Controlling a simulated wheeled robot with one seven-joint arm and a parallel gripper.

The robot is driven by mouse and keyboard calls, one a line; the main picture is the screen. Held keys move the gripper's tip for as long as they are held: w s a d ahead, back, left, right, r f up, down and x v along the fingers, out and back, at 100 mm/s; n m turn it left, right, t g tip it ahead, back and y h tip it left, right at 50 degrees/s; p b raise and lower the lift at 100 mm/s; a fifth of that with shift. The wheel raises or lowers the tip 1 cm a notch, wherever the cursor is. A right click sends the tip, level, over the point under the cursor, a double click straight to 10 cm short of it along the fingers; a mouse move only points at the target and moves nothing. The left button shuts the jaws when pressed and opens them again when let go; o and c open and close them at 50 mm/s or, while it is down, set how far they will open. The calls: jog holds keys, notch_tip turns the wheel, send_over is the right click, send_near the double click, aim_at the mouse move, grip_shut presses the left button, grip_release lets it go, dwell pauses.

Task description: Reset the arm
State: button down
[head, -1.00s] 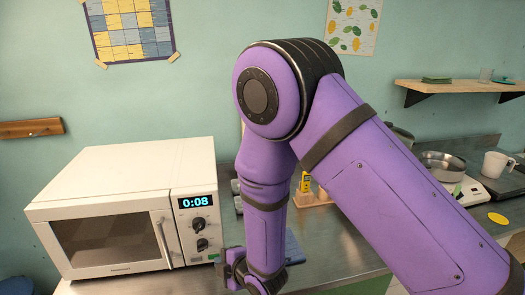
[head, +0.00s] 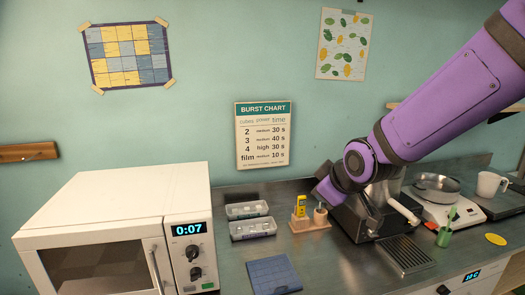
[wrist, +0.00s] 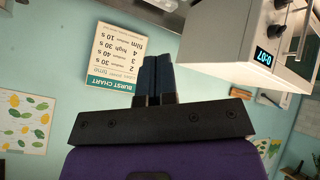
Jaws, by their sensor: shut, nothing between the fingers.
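My purple arm (head: 440,100) reaches in from the upper right of the head view and ends in front of the counter's back middle. My gripper (wrist: 157,77) shows in the wrist view with its two dark fingers together and nothing between them. I cannot make out its fingers in the head view. The white microwave (head: 110,215) stands at the left of the counter, its door shut and its display at 0:07. It also shows upside down at the upper right of the wrist view (wrist: 235,40).
On the counter (head: 325,265) are clear boxes (head: 252,229), a wooden holder (head: 311,222), a blue mat (head: 273,275), a metal appliance (head: 352,220), a scale with a pan (head: 438,188) and a mug (head: 490,184). The burst chart (head: 263,135) hangs on the wall.

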jog(key=s+d+r+m+g+h, duration=0.1)
jog(key=s+d+r+m, duration=0.4)
jog(key=s+d, duration=0.3)
jog(key=s+d+r+m+g+h, duration=0.1)
jog(key=s+d+r+m, duration=0.4)
jog(key=s, duration=1)
jog(key=d+h, duration=0.1)
jog(key=d, duration=0.2)
jog(key=shift+s+d+r+g, duration=0.15)
jog(key=shift+s+d+g, duration=0.05)
jog(key=shift+d+g, duration=0.2)
jog(key=shift+a, duration=0.15)
dwell(4.8)
